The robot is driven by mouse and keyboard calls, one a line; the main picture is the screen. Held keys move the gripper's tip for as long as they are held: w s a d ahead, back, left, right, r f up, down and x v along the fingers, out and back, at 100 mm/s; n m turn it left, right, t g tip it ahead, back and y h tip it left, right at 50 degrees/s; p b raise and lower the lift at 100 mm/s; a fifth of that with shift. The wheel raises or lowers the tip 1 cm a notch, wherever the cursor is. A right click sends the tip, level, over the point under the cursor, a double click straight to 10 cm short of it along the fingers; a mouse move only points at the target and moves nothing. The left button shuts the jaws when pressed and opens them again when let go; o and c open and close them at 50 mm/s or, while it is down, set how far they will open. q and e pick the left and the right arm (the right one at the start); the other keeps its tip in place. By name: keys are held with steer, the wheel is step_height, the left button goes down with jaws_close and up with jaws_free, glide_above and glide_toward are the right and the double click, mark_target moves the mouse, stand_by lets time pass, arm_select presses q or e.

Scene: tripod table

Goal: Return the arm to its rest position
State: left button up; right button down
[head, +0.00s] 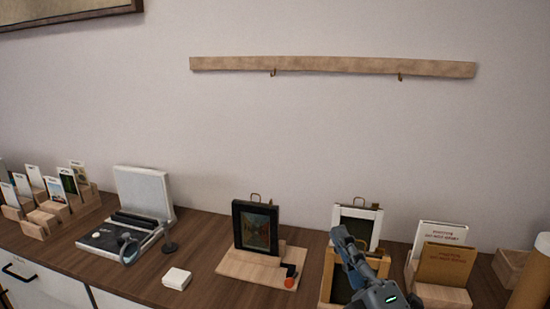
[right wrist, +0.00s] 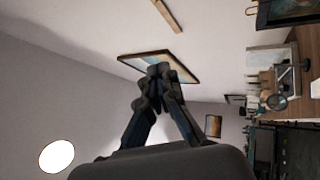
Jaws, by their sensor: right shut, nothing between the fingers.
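My right gripper (head: 341,238) is in the lower right of the head view, in front of a white-framed picture (head: 357,225) and a wood-framed one (head: 337,287) on the sideboard, partly covering both. In the right wrist view its fingers (right wrist: 160,72) meet at the tips, shut with nothing between them. I cannot tell from these frames whether it touches the frames behind it. My left gripper is not in view.
The sideboard (head: 205,243) carries a dark-framed picture (head: 256,228) on a wooden stand, a white box (head: 177,278), a grey device (head: 146,192), card holders (head: 45,221) and a booklet stand (head: 443,296). A wooden hook rail (head: 330,66) hangs above on the wall.

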steer(key=s+d+f+m+g+h, duration=0.25)
steer(key=f+m, duration=0.25)
steer(key=f, duration=0.3)
steer(key=s+d+f+m+g+h, duration=0.1)
steer(key=d+f+m+g+h, duration=0.25)
steer(key=f, duration=0.45)
steer(key=s+d+f+m+g+h, duration=0.2)
steer(key=d+f+m+g+h, duration=0.1)
steer(key=f+m, duration=0.4)
steer(key=s+f+m+g, duration=0.5)
steer(key=s+f+g, duration=0.4)
steer(key=s+f, duration=0.8)
steer(key=s+f+g+p, duration=0.1)
steer(key=s+f+p, duration=0.2)
steer(key=f, duration=2)
steer(key=s+d+f+n+g+p, duration=0.1)
steer(key=s+d+f, duration=0.2)
steer(key=s+f, duration=0.9)
steer(key=s, duration=0.4)
steer(key=shift+s+f+g+y+p, duration=0.25)
steer(key=shift+f+g+y+p, duration=0.05)
